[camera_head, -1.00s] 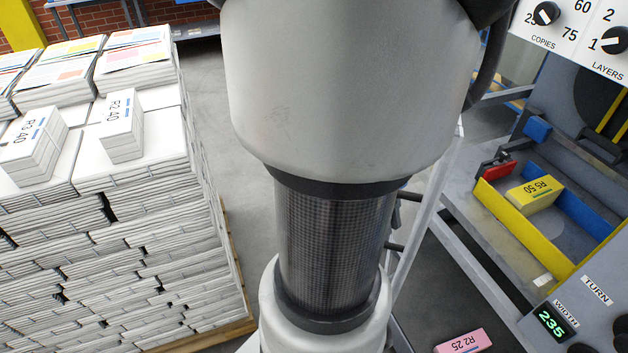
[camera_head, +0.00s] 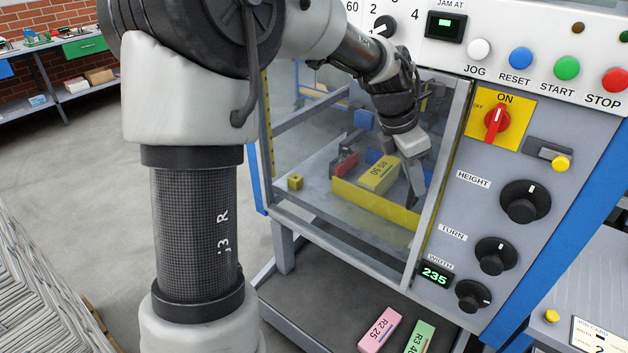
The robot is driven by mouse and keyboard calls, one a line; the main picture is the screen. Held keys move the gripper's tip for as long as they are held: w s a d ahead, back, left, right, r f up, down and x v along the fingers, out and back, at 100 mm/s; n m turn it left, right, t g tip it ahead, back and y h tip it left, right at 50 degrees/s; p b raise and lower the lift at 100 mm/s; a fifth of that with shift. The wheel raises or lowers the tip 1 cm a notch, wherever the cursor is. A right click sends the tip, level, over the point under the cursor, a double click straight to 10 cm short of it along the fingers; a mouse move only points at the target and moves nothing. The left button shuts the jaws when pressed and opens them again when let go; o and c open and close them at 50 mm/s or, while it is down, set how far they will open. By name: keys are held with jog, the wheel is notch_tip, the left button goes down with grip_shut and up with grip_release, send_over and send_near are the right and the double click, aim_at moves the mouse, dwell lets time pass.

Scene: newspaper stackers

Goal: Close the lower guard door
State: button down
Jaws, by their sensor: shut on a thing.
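The lower guard door is a clear panel in a light grey frame (camera_head: 445,160) on the machine front, below the control strip. It stands across the opening; I cannot tell whether its edge is fully seated. My gripper (camera_head: 416,182) is at the door's right part, near the upright frame bar. Its fingers are shut on what looks like the door's handle, which they mostly hide. Behind the clear panel a yellow-walled tray (camera_head: 376,203) holds a yellow R5 50 block (camera_head: 379,174).
Knobs and a WIDTH display (camera_head: 435,273) sit right of the door. Pink (camera_head: 380,329) and green (camera_head: 420,337) blocks lie on the shelf below. Newspaper stacks (camera_head: 38,290) stand at the lower left. Floor behind the stacks is clear.

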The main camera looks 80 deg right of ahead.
jog(key=shift+s+d+r, duration=0.1)
jog(key=shift+s+d, duration=0.1)
jog(key=shift+d, duration=0.25)
jog(key=shift+s+d+r, duration=0.1)
jog(key=shift+s+d, duration=0.05)
jog(key=shift+d, duration=0.3)
jog(key=c, duration=1.8)
grip_release()
jog(key=shift+s+d+f, duration=0.15)
jog(key=p+v, duration=0.2)
jog(key=v, duration=1.5)
jog(key=shift+r, duration=0.25)
jog(key=shift+a, duration=0.25)
